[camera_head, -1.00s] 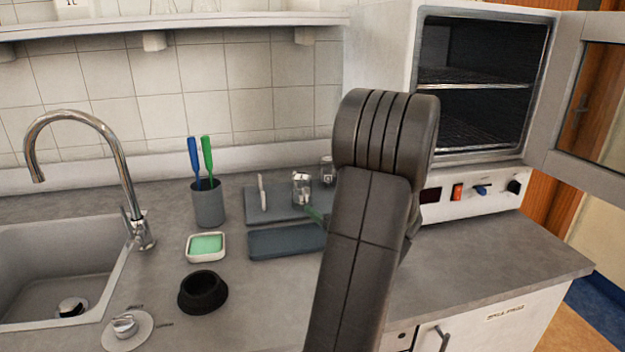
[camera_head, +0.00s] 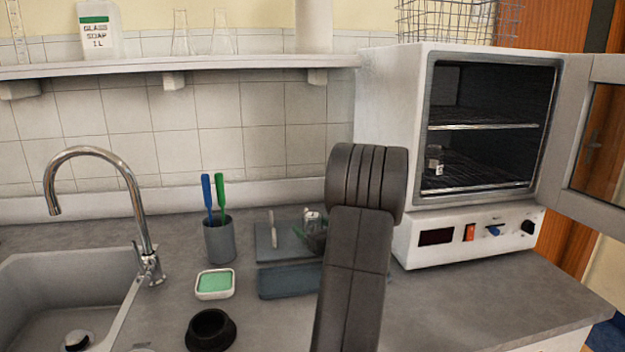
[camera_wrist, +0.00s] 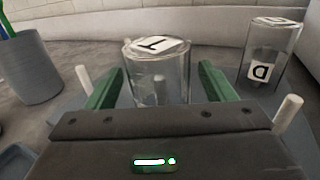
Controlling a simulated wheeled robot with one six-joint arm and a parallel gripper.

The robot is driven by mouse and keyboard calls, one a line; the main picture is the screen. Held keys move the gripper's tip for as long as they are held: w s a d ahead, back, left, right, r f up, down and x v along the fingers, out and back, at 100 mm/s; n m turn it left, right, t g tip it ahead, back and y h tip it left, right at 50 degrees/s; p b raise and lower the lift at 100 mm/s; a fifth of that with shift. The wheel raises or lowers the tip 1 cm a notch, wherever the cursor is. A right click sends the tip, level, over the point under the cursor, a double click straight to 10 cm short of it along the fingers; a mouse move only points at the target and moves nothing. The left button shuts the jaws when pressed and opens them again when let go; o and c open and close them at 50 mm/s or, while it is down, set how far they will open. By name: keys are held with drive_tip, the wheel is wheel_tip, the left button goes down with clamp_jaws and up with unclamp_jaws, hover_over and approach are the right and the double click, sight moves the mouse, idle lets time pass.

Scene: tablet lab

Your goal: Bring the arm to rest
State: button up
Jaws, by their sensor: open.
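My arm (camera_head: 352,270) rises through the middle of the head view, its dark elbow in front of the bench. My gripper (camera_wrist: 161,72) shows in the wrist view with its two green fingers wide apart. A clear glass jar with a letter label on its lid (camera_wrist: 157,47) stands upright between or just beyond the fingertips; I cannot tell which. There is visible space between it and both fingers. In the head view this jar (camera_head: 313,217) shows beside my arm, which hides most of the gripper. A second labelled glass (camera_wrist: 270,52) stands to the right in the wrist view.
A grey rack with pegs (camera_head: 268,240) holds the area around the jar. A cup with brushes (camera_head: 219,240), a sponge dish (camera_head: 215,284), a black ring (camera_head: 210,330), the tap (camera_head: 150,230) and sink are left. An open-doored oven (camera_head: 400,235) with a labelled glass (camera_head: 434,160) inside stands right.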

drive_tip(key=shift+x, duration=1.15)
drive_tip(key=shift+s+d+r+p, duration=0.1)
drive_tip(key=shift+s+r+p, duration=0.05)
drive_tip(key=shift+r+p, duration=0.2)
drive_tip(key=shift+f, duration=0.2)
